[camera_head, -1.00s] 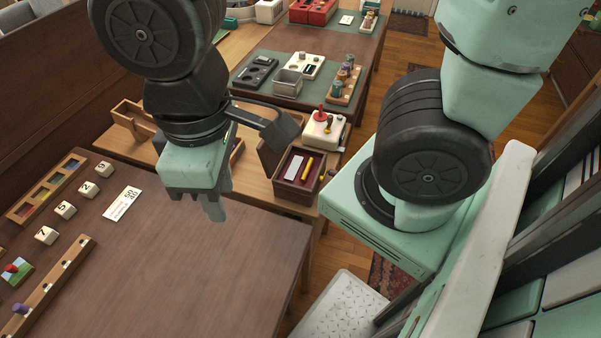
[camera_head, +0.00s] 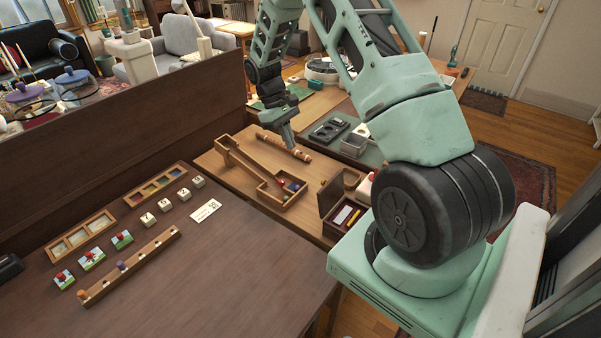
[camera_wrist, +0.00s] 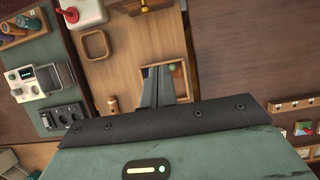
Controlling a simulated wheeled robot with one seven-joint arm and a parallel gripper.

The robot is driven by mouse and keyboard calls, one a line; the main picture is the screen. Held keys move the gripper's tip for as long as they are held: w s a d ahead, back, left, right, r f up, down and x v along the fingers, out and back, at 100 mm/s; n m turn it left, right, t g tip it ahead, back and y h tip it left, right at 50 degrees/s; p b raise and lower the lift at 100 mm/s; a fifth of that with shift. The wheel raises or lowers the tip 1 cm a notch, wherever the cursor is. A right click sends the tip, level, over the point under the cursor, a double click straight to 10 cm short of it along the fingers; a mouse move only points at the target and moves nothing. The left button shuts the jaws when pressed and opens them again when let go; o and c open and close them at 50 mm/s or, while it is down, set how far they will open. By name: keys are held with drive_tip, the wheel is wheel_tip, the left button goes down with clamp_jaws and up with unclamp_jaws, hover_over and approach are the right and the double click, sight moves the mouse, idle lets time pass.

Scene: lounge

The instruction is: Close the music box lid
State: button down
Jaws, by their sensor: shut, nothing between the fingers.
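The music box (camera_head: 347,216) is a small dark wooden box with a red lining at the near right end of the light wooden table. Its lid (camera_head: 331,192) stands open and upright on its left side. Inside lie a pale block and a yellow stick. My gripper (camera_head: 288,140) is in the air over the light table, behind and left of the box and apart from it. In the wrist view my gripper's fingers (camera_wrist: 157,86) are together and empty. The box is not clearly identifiable there; only a dark and yellow piece shows at the top edge.
The dark table (camera_head: 230,270) in front holds small blocks and trays, with a clear middle.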

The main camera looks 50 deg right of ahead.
sight(328, 192)
drive_tip(key=s+d+f+p, duration=0.2)
drive_tip(key=s+f+p, duration=0.4)
drive_tip(key=s+f, duration=0.2)
drive_tip(key=shift+s+f, duration=0.15)
drive_tip(key=shift+f, duration=0.45)
drive_tip(key=shift+d+r, duration=0.1)
